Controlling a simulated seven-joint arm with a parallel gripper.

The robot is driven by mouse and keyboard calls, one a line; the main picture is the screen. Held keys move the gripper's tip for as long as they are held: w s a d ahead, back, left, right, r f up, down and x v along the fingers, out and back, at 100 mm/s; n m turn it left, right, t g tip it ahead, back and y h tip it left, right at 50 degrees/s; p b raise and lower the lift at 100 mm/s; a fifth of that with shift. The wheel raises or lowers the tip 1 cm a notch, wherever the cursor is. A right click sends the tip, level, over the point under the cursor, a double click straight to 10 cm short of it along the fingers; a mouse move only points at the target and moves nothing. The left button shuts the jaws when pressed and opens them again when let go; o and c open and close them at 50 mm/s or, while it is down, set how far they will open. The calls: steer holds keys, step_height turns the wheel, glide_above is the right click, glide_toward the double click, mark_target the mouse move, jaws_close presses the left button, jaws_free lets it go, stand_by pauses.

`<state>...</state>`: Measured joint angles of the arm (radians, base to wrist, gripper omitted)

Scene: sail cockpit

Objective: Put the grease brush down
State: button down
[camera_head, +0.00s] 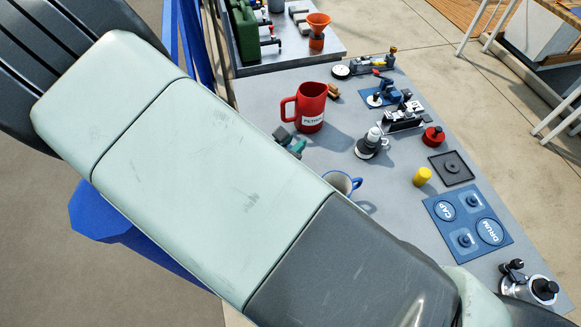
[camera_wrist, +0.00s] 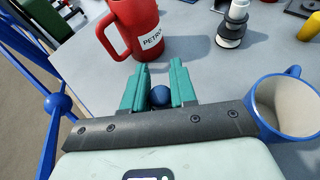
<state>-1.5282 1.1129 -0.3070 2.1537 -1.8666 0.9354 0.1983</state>
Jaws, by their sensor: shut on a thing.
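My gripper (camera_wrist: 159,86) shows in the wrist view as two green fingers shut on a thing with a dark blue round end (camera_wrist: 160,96). I take this for the grease brush; its bristles are hidden and cannot be made out. In the head view my green fingertips (camera_head: 290,141) show just past the edge of my arm, which hides most of the gripper. They are over the grey table (camera_head: 262,100), to the left of and below the red petrol jug (camera_head: 311,108). I cannot tell how high the brush is held.
A white mug with a blue rim (camera_wrist: 288,104) stands close right of my gripper. The red jug also stands ahead in the wrist view (camera_wrist: 135,22). A black and white stacked part (camera_head: 371,146), a yellow cylinder (camera_head: 422,176) and a blue labelled board (camera_head: 467,219) are further right.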

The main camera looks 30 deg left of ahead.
step_height(320, 180, down, 8)
steer(key=shift+r, duration=0.25)
steer(key=shift+f, duration=0.1)
steer(key=c, duration=0.9)
jaws_free()
steer(key=shift+s, duration=0.15)
steer(key=v, duration=1.1)
steer(key=shift+s+r, duration=0.3)
steer(key=shift+r, duration=0.05)
